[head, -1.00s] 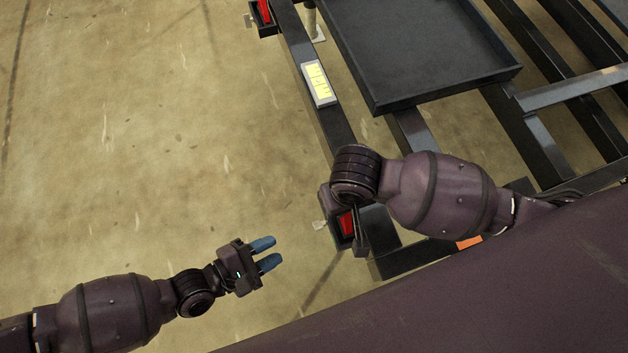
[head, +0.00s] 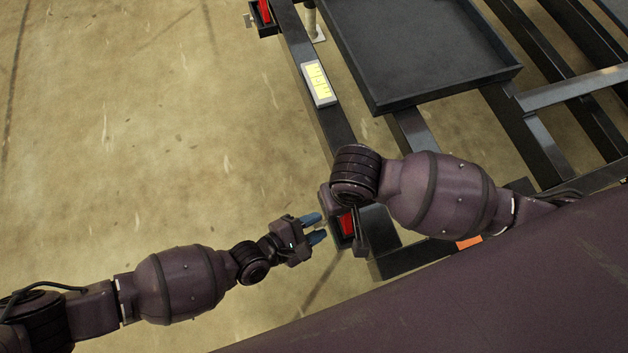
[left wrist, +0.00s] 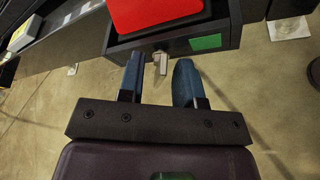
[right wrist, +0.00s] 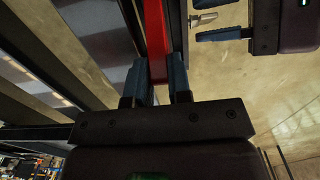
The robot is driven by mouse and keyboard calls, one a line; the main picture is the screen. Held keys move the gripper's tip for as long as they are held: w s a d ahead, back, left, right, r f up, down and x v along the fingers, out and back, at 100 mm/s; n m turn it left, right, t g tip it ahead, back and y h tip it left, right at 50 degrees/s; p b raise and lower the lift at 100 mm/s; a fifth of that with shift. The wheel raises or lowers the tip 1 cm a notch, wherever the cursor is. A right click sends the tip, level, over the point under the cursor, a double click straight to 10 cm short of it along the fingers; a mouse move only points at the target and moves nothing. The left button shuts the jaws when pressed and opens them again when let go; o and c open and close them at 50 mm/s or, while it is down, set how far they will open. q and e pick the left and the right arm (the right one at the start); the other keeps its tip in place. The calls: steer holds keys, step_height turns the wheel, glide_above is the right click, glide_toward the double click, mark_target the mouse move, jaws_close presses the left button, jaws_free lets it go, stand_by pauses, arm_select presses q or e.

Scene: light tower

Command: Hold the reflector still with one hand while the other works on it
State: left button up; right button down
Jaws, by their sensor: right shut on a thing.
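The red reflector (head: 346,226) sits at the near end of a dark frame beam. It is large at the top of the left wrist view (left wrist: 150,12) and edge-on in the right wrist view (right wrist: 155,40). My right gripper (right wrist: 166,75) is shut on it, one finger on each side; in the head view my right wrist partly covers this. My left gripper (head: 319,228) is open just left of the reflector. A small metal piece (left wrist: 160,62) shows between its blue fingertips, below the dark mount (left wrist: 225,38); I cannot tell whether they touch it.
A yellow-faced light unit (head: 318,83) lies farther along the beam (head: 334,122). A second red reflector (head: 264,11) is at the far end. A black tray (head: 420,45) and dark frame bars lie to the right. The concrete floor (head: 150,130) at left is clear.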

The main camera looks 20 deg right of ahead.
arm_select(q)
jaws_close()
stand_by(0.4)
steer(key=shift+f+m+t+h, duration=0.1)
steer(key=shift+m+t+h, duration=0.3)
steer(key=shift+m+t, duration=0.6)
steer(key=m+h, duration=0.1)
steer(key=m, duration=0.3)
steer(key=shift+f+t, duration=0.1)
steer(key=shift+t, duration=0.3)
steer(key=m+h, duration=0.1)
steer(key=m, duration=0.2)
steer(key=m+h, duration=0.1)
steer(key=m, duration=0.1)
steer(key=shift+f+m+t, duration=0.1)
steer(key=shift+m+t, duration=0.3)
steer(key=shift+a, duration=0.1)
